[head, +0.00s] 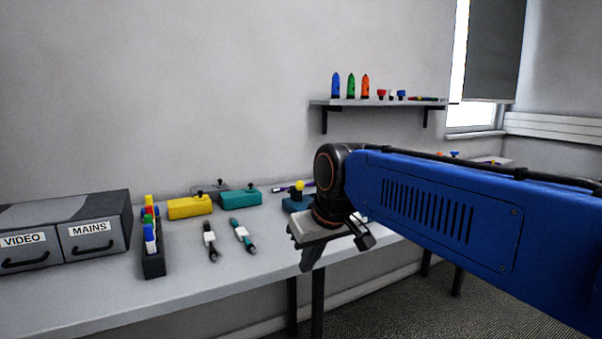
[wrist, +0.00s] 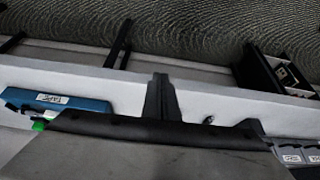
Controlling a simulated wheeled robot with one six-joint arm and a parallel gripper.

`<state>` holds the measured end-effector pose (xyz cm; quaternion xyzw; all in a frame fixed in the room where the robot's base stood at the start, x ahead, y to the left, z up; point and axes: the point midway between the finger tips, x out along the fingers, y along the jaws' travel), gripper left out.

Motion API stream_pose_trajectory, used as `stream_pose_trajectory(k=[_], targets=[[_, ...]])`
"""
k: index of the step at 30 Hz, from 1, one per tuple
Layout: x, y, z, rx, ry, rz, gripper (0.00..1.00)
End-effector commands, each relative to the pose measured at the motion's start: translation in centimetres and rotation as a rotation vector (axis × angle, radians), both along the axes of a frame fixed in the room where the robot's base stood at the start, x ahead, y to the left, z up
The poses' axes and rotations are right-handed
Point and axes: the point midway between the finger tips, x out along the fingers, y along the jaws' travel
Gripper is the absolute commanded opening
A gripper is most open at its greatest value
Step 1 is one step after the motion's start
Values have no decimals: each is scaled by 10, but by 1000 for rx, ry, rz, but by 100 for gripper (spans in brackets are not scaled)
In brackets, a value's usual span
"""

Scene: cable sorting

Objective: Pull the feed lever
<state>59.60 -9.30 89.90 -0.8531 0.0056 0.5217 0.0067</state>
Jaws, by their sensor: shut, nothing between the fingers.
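A small blue unit with a yellow ball knob (head: 299,186) stands on the bench just left of my wrist in the head view; it looks like the feed lever, though no label is readable. My wrist hides part of its right side. In the wrist view the shut fingers (wrist: 160,98) show over the pale bench edge, and I cannot make out the lever there.
Yellow (head: 190,207) and teal (head: 240,196) boxes, two cable pieces (head: 243,235), a black rack (head: 152,262) and labelled drawers (head: 92,240) occupy the bench's left. A wall shelf (head: 375,103) hangs above. The wrist view shows a blue labelled box (wrist: 62,102) and a black bin (wrist: 275,75).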

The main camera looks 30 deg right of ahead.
Motion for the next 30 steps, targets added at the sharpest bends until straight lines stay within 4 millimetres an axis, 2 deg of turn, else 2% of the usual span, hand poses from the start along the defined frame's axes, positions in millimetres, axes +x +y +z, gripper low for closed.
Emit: stream_pose_trajectory(k=[1, 6, 18, 24, 30], targets=[[14, -5, 15, 0, -7, -5, 0], [55, -21, 64, -1, -33, -10, 0], [146, -73, 165, -13, -93, -17, 0], [184, -102, 206, -24, -122, -15, 0], [206, -122, 230, -32, -141, -13, 0]])
